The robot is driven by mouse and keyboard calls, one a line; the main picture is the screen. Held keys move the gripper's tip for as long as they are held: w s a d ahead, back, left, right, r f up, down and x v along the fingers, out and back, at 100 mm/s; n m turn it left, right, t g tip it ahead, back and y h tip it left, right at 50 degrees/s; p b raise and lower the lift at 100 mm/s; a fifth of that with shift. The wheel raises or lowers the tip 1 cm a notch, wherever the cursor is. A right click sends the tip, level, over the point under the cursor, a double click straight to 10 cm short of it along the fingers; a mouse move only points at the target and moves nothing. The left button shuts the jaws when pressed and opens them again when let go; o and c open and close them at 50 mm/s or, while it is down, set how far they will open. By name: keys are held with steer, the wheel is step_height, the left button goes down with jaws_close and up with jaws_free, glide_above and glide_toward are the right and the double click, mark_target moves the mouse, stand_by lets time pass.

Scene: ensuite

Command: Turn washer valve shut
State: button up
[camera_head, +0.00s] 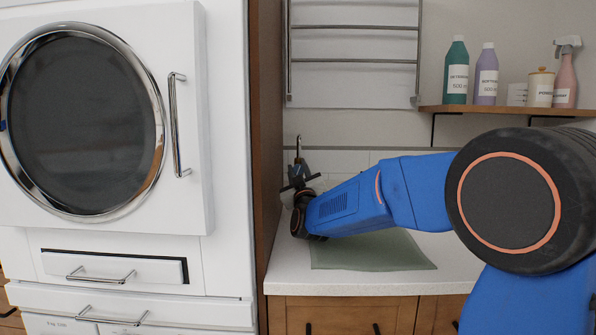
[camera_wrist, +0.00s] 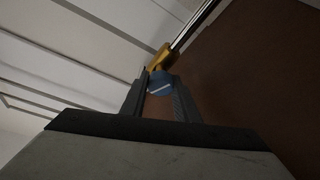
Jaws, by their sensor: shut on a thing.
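The washer valve has a round blue handle (camera_wrist: 160,86) with a white line across its face, seen in the wrist view. Behind it is a brass body (camera_wrist: 158,60) on a metal pipe (camera_wrist: 195,25). My gripper (camera_wrist: 160,92) has its two dark fingers on either side of the blue handle, shut on it. In the head view my gripper (camera_head: 297,178) is at the back left corner of the counter, by the wooden side panel.
A white machine with a round dark door (camera_head: 80,125) stands at the left, beside a wooden panel (camera_head: 265,120). The counter (camera_head: 460,250) carries a green mat (camera_head: 380,255). A shelf (camera_head: 500,109) with bottles is at the right. A towel rail (camera_head: 355,60) hangs above the counter.

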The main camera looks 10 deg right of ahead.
steer(key=shift+o, duration=0.2)
steer(key=shift+m, duration=0.4)
steer(key=o, duration=1)
steer(key=shift+o, duration=0.2)
steer(key=s+a+f, duration=0.1)
steer(key=s, duration=1.3)
steer(key=shift+s+a, duration=0.3)
steer(key=shift+s, duration=0.1)
